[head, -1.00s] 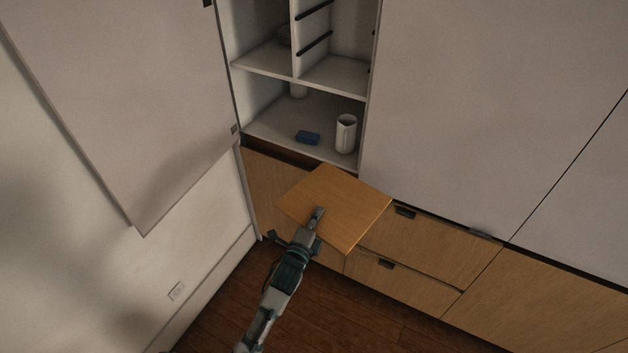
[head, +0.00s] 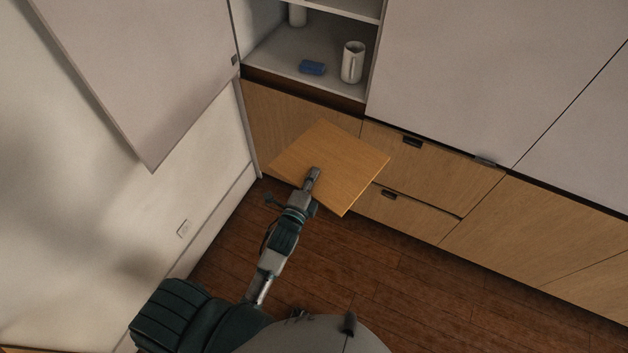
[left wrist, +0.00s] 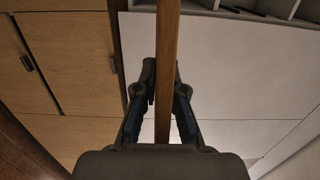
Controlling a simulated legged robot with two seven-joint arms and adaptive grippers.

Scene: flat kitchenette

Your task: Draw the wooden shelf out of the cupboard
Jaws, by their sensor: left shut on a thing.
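The wooden shelf (head: 335,160) is a flat light-brown board in the head view, held out in front of the lower wooden fronts and clear of the cupboard (head: 300,62). My left gripper (head: 312,175) is shut on its near edge. In the left wrist view the shelf (left wrist: 167,70) shows edge-on between the two fingers of my left gripper (left wrist: 165,95). The cupboard is open, with a white compartment behind and above the shelf. My right gripper is not in view.
An open door panel (head: 140,70) hangs at left. Drawers (head: 430,165) with dark handles are at right. The wooden floor (head: 400,290) is clear.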

